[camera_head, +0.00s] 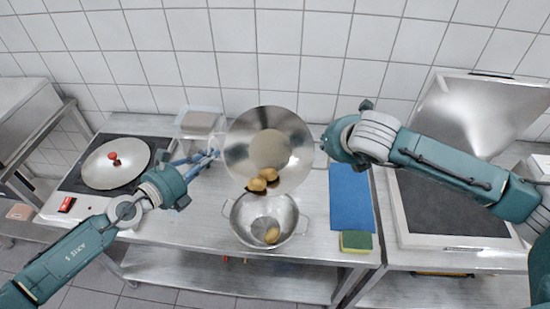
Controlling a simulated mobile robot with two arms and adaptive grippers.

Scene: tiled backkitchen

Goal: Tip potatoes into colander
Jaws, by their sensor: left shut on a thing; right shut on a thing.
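A shiny metal bowl (296,140) is tilted steeply, its open side facing me, above the colander. Two potatoes (257,185) (269,174) are at its lower edge. The metal colander (245,217) stands on the steel table below, with one potato (272,235) inside. My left gripper (212,156) is shut at the bowl's left rim. My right gripper (323,143) is shut at its right rim; its fingertips are mostly hidden.
A hob with a lidded pan (115,164) stands at left. A clear container (200,122) is behind. An appliance with a raised lid (470,117) stands further right.

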